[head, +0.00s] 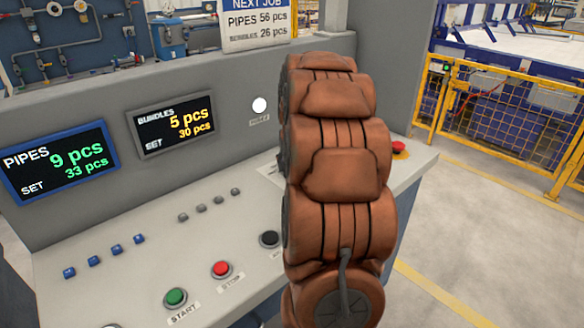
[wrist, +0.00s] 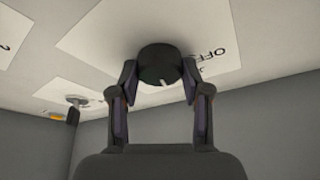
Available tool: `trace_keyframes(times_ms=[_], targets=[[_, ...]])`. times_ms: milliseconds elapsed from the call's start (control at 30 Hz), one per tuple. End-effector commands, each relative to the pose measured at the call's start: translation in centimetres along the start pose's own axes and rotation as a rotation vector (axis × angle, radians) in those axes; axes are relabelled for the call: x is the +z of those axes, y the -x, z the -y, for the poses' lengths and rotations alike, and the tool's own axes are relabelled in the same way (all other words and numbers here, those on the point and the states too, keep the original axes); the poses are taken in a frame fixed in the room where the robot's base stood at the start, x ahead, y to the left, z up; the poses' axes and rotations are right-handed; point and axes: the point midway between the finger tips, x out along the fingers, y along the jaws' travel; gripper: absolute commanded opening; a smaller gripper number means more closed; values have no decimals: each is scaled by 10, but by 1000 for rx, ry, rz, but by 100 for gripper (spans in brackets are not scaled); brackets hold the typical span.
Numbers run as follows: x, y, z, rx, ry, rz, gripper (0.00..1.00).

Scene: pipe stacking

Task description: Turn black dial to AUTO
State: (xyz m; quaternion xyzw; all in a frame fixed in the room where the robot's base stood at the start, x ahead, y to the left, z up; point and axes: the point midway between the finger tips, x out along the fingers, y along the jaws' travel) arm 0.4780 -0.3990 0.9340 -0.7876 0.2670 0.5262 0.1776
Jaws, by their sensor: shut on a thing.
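The black dial (wrist: 158,60) is at the top middle of the wrist view, mounted on a white label plate (wrist: 105,38). A small white mark shows on its lower edge. My gripper (wrist: 160,80) is shut on the dial, one finger on each side. The word OFF (wrist: 209,59) is printed to the right of the dial. More lettering near the right finger is partly hidden, and I cannot read AUTO anywhere. In the head view my arm covers the dial and my gripper.
The console (head: 120,262) carries a green START button (head: 175,297), a red STOP button (head: 221,269), a black button (head: 269,239) and rows of small buttons. A red emergency button (head: 399,147) sits right of my arm. A yellow fence (head: 500,125) stands beyond open floor.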

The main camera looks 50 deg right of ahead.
Motion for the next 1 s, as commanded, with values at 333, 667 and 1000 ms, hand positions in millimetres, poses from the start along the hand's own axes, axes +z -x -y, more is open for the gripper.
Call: trace_keyframes(times_ms=[333,667,1000], targets=[[0,-2,1,129,-302,-3,12],[-1,-2,2,229,-550,-2,12],[-2,0,3,286,-692,-3,12]])
